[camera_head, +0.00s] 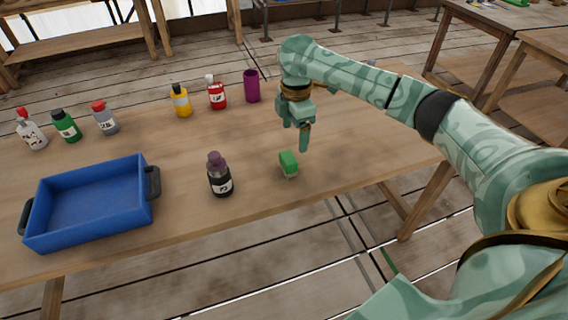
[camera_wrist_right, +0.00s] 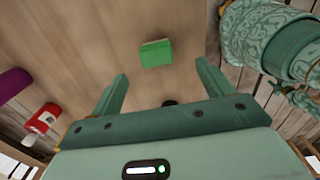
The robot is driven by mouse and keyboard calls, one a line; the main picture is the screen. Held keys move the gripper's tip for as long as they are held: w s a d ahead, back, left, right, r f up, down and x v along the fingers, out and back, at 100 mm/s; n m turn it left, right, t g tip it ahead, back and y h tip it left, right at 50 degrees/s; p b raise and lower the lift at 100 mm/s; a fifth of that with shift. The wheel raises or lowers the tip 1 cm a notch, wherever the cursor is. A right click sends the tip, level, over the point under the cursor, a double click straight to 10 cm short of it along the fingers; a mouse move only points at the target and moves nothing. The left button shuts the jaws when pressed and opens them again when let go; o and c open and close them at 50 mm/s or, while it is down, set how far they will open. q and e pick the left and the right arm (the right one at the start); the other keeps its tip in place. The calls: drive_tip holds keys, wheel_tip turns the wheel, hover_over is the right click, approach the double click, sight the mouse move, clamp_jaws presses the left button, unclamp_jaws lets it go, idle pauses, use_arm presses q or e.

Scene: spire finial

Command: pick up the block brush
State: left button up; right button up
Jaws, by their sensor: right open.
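The block brush (camera_head: 289,163) is a small green block with a pale underside, standing on the wooden table near its front edge. It also shows in the right wrist view (camera_wrist_right: 156,53), ahead of the fingertips and apart from them. My right gripper (camera_head: 304,148) is above the table, just behind and to the right of the brush in the head view. In the right wrist view its two fingers (camera_wrist_right: 163,80) are spread with nothing between them. My left gripper is in neither view.
A dark bottle with a purple cap (camera_head: 219,175) stands left of the brush. A blue tray (camera_head: 70,238) is at the table's left front. A purple cup (camera_head: 251,86), a red bottle (camera_head: 216,93) and a yellow bottle (camera_head: 181,101) stand farther back. The table right of the brush is clear.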

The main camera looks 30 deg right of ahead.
sight(291, 156)
drive_tip(key=f+b, duration=0.1)
drive_tip(key=f, duration=0.3)
drive_tip(key=f+b, duration=0.1)
drive_tip(key=f, duration=0.1)
drive_tip(key=shift+w+f+b, duration=0.25)
drive_tip(key=shift+f+b, duration=0.05)
drive_tip(key=shift+f, duration=0.35)
drive_tip(key=f+b, duration=0.4)
drive_tip(key=f, duration=0.1)
drive_tip(key=shift+w+a+f, duration=0.1)
drive_tip(key=shift+w+f, duration=0.15)
drive_tip(key=shift+w, duration=0.1)
drive_tip(key=shift+r, duration=0.25)
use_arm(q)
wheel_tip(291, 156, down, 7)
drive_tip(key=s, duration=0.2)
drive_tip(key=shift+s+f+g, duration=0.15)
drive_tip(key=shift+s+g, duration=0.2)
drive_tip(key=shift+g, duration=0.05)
use_arm(e)
drive_tip(key=c, duration=1.1)
